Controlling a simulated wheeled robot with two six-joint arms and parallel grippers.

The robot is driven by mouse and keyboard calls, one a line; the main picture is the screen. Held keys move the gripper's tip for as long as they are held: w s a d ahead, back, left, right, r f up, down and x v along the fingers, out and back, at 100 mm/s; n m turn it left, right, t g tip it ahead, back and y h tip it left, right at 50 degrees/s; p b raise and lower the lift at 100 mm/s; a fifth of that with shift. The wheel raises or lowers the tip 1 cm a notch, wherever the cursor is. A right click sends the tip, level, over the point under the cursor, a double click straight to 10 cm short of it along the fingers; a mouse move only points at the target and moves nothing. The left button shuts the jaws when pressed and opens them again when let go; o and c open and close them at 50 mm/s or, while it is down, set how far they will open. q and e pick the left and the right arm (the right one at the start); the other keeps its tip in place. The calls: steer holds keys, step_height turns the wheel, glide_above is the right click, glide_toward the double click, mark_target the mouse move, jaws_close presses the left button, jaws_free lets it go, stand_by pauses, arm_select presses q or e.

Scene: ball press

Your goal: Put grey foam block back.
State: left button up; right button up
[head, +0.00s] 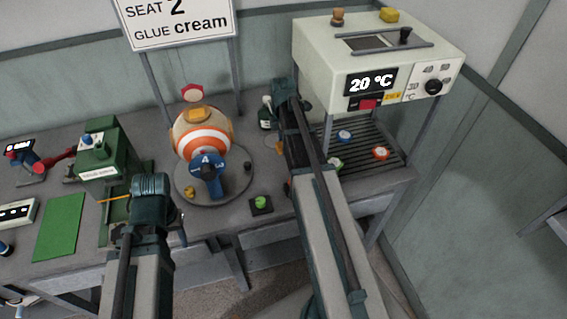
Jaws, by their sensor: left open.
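I cannot make out a grey foam block in the head view; it may be hidden or too small to tell. My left gripper (168,222) is at the table's front edge, in front of the green machine and left of the round turntable; it is open, and its fingertips are mostly hidden by its own arm. My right arm reaches up across the table toward the white oven, its far end near a dark green bottle. My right gripper (286,95) is too unclear to tell its fingers.
An orange-and-white striped ball (202,136) sits on the grey turntable (232,188), with a blue handled piece (207,176) in front. A white oven (330,62) reading 20 °C stands above a slatted rack (385,134) with several coloured discs. A green mat (60,227) lies left.

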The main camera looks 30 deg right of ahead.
mark_target(284, 165)
steer(key=shift+f+b, duration=3.4)
steer(key=shift+f, duration=0.6)
steer(key=shift+f, duration=0.25)
steer(key=o, duration=1.2)
steer(key=shift+r, duration=0.1)
steer(key=shift+r, duration=0.15)
step_height(284, 165, up, 12)
steer(key=p, duration=1.2)
